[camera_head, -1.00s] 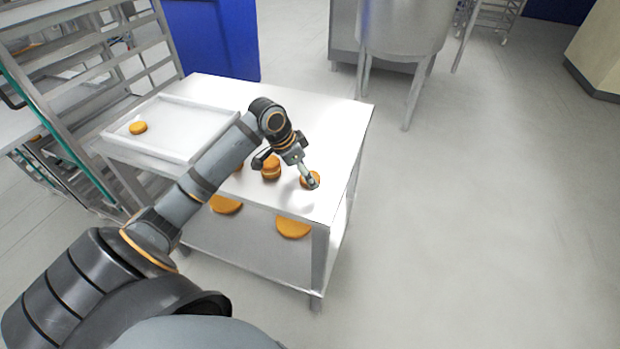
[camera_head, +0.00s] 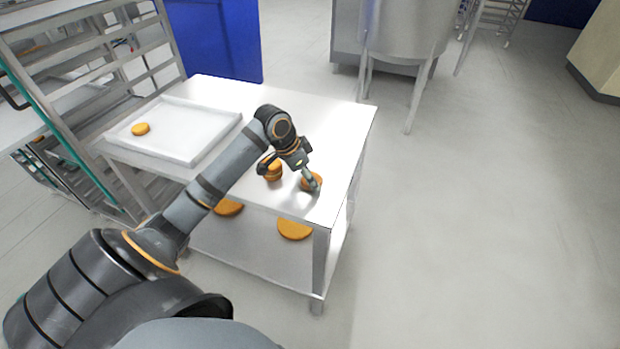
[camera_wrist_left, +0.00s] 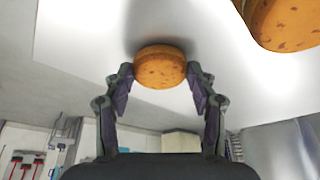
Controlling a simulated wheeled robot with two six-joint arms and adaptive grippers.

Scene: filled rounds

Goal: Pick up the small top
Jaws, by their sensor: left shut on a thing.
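The small top (camera_wrist_left: 160,66) is a small orange-brown round with darker flecks. In the left wrist view it sits between the two fingers of my left gripper (camera_wrist_left: 160,88), which touch it on both sides. In the head view the small top (camera_head: 306,182) is at the near right corner of the metal table (camera_head: 340,130), partly covered by my left gripper (camera_head: 314,184). The gripper is shut on it. I cannot tell whether it is clear of the table. My right gripper is not in view.
A stacked filled round (camera_head: 273,175) stands close on the left, partly behind my wrist. A white tray (camera_head: 190,120) holds one small round (camera_head: 140,129). Larger rounds (camera_head: 295,229) show below the table edge. A rack (camera_head: 90,60) stands left; floor is free on the right.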

